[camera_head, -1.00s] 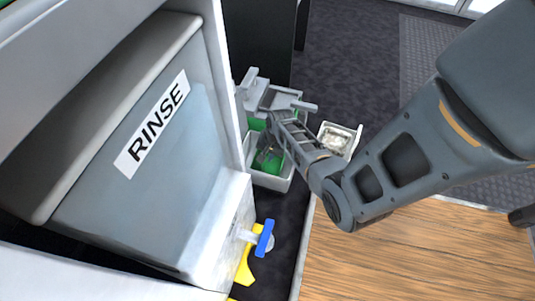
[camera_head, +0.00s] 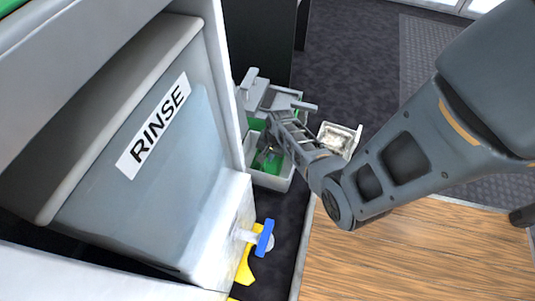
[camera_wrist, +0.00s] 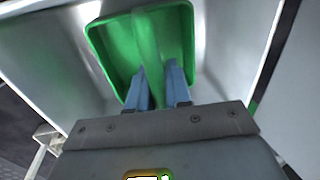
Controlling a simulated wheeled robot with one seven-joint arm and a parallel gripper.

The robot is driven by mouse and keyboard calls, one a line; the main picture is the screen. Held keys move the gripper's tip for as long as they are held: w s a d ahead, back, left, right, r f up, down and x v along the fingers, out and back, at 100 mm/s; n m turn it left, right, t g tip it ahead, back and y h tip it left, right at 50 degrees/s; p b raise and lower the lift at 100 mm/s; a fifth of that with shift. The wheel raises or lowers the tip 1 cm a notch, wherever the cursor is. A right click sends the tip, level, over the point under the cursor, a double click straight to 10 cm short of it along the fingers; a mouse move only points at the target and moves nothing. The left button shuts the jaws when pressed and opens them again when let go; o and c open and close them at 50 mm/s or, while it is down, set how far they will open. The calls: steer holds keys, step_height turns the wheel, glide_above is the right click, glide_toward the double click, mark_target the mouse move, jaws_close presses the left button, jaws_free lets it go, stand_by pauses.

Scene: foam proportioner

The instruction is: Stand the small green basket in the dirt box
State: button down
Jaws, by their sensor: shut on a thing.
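The small green basket (camera_wrist: 112,50) is close up in the wrist view, with its handle running between the blue fingers of my gripper (camera_wrist: 159,82). My gripper is shut on that handle. A pale grey open box (camera_wrist: 222,45) surrounds the basket in the wrist view. In the head view this box (camera_head: 268,181) stands on the dark floor beside the RINSE cabinet, and the green basket (camera_head: 271,164) shows inside its walls. My arm hides part of the basket and box. I cannot tell whether the basket touches the box floor.
The RINSE cabinet (camera_head: 150,130) stands close on the left. A small white tray with pale contents (camera_head: 335,137) lies right of the box. A grey metal fixture (camera_head: 268,96) is behind the box. A blue-handled valve (camera_head: 264,239) juts out at the front.

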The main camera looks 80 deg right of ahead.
steer(key=shift+f+b, duration=0.35)
steer(key=shift+f, duration=0.3)
stand_by(0.6)
steer(key=c, duration=1.3)
jaws_free()
steer(key=shift+c, duration=0.2)
step_height(320, 180, up, 11)
steer(key=s+p, duration=0.2)
steer(key=p, duration=0.9)
steer(key=shift+a+f, duration=0.1)
